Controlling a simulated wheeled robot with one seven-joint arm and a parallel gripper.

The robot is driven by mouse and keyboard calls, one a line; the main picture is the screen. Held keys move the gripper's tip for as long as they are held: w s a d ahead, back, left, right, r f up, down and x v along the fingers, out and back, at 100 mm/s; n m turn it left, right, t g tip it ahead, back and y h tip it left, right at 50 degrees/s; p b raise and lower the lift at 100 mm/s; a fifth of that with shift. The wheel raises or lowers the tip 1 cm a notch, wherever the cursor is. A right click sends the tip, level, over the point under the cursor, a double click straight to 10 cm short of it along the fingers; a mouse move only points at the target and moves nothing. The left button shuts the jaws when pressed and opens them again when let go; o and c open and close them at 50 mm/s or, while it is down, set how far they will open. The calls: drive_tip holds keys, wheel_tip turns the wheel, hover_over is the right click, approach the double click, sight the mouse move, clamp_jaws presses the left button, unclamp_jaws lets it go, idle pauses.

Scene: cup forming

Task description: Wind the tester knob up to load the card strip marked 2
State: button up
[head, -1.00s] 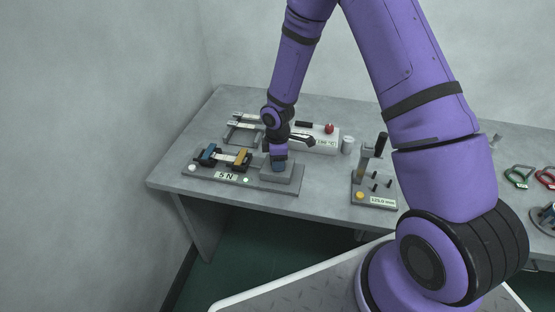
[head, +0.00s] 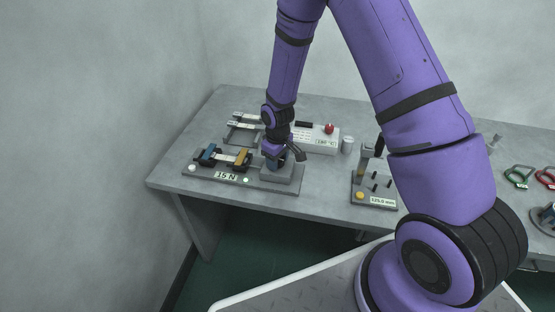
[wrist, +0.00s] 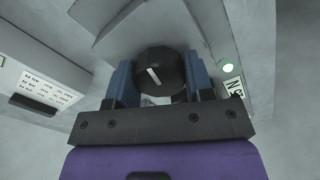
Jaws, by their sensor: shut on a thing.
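The tester (head: 290,190) lies along the front left of the table, and its display (head: 227,176) reads 15 N. My gripper (head: 275,163) is at the tester's right-hand block. In the wrist view my gripper (wrist: 155,85) is shut on the round black knob (wrist: 160,69), a blue finger on each side. A white line on the knob's face is tilted. In the head view the gripper mostly hides the knob.
Behind stands a white heater box (head: 322,139) with a red knob (head: 329,128) and a rack (head: 240,132) with pale strips. A grey cylinder (head: 348,145) and a gauge with a lever (head: 374,190) stand to the right.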

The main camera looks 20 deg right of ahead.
drive_tip(key=shift+m, duration=0.3)
drive_tip(key=o, duration=0.9)
wheel_tip(320, 180, up, 11)
drive_tip(key=shift+f, duration=0.1)
idle(1.5)
